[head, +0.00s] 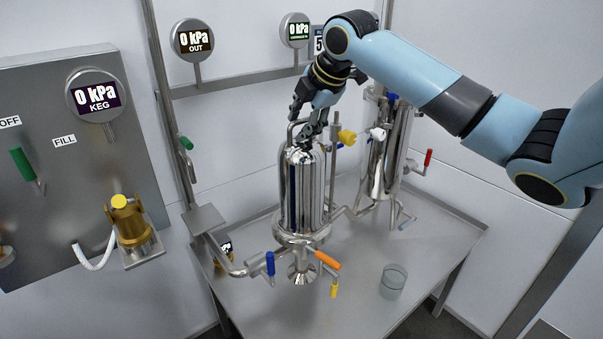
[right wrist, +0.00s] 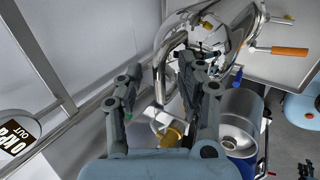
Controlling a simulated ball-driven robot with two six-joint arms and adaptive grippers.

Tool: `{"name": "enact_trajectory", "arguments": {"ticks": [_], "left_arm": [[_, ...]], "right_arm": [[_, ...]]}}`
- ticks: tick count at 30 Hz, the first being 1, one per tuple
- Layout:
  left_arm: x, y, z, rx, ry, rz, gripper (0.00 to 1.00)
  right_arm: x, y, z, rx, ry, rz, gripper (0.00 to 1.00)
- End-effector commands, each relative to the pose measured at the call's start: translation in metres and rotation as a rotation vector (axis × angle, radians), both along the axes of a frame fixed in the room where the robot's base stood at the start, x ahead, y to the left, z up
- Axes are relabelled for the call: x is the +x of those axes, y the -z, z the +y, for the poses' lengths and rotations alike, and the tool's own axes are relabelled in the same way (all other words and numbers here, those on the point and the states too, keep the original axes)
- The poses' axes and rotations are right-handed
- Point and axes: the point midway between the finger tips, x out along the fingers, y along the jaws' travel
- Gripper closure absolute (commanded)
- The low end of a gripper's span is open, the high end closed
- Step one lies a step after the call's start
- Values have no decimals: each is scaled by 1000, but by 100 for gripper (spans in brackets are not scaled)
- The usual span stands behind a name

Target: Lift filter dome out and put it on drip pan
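The filter dome (head: 304,188) is a tall, mirror-bright cylinder with a rounded top and a bent tube handle (head: 291,134). It stands upright on a flanged base above the steel table. My right gripper (head: 308,122) is at the dome's top, by the handle. In the right wrist view its fingers (right wrist: 160,68) are apart, with the curved handle (right wrist: 159,88) seen between them; contact cannot be told. I cannot clearly pick out the drip pan; a small flat square plate (head: 203,219) sits left of the dome. A small dark jointed shape at the right wrist view's lower right may be my left gripper.
Blue (head: 270,264) and orange (head: 328,260) valve handles stick out below the dome. A second steel vessel (head: 384,165) stands behind right. A glass beaker (head: 392,281) stands on the steel table (head: 440,245), whose right part is mostly bare. Gauges and a keg panel (head: 60,215) are left.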

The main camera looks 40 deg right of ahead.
Motion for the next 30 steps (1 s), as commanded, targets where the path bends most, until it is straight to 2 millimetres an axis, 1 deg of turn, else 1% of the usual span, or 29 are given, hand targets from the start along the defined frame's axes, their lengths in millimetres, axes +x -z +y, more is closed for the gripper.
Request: {"name": "enact_trajectory", "arguments": {"ticks": [6, 7, 15, 16, 30], "left_arm": [[0, 0, 0, 0, 0, 0, 60], [0, 0, 0, 0, 0, 0, 60], [0, 0, 0, 0, 0, 0, 60], [0, 0, 0, 0, 0, 0, 60], [0, 0, 0, 0, 0, -1, 60]], "right_arm": [[1, 1, -1, -1, 1, 0, 62], [1, 1, 0, -1, 1, 0, 63], [1, 1, 0, 0, 0, 0, 98], [1, 1, 0, 0, 0, 0, 100], [1, 0, 0, -2, 0, -2, 100]]}}
